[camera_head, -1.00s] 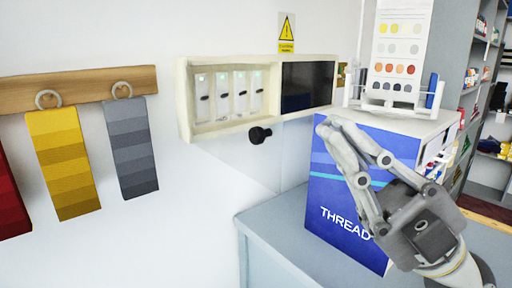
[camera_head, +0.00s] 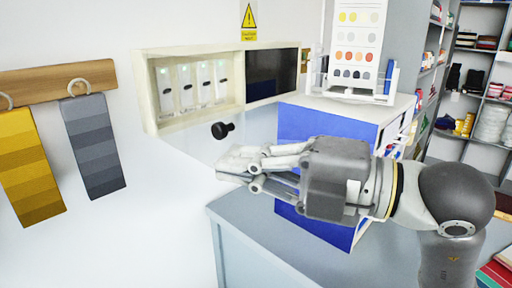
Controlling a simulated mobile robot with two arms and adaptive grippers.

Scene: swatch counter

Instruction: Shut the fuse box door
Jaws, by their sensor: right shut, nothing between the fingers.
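The cream fuse box (camera_head: 152,97) is on the white wall, with several white switch units (camera_head: 188,87) uncovered in its left part and a dark panel (camera_head: 271,73) on its right. A clear door panel (camera_head: 262,127) appears to hang open below the box; its edges are faint. A black knob (camera_head: 222,130) sticks out from it. My right gripper (camera_head: 230,168) is shut and empty, its fingers pointing left just below the knob. I cannot tell whether it touches the clear panel. My left gripper is not in view.
A blue and white thread box (camera_head: 300,122) stands on the grey counter (camera_head: 252,232) behind my right arm, with a colour card stand (camera_head: 357,50) on top. Yellow (camera_head: 28,170) and grey (camera_head: 92,145) swatches hang at left. Shelves (camera_head: 470,75) stand at right.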

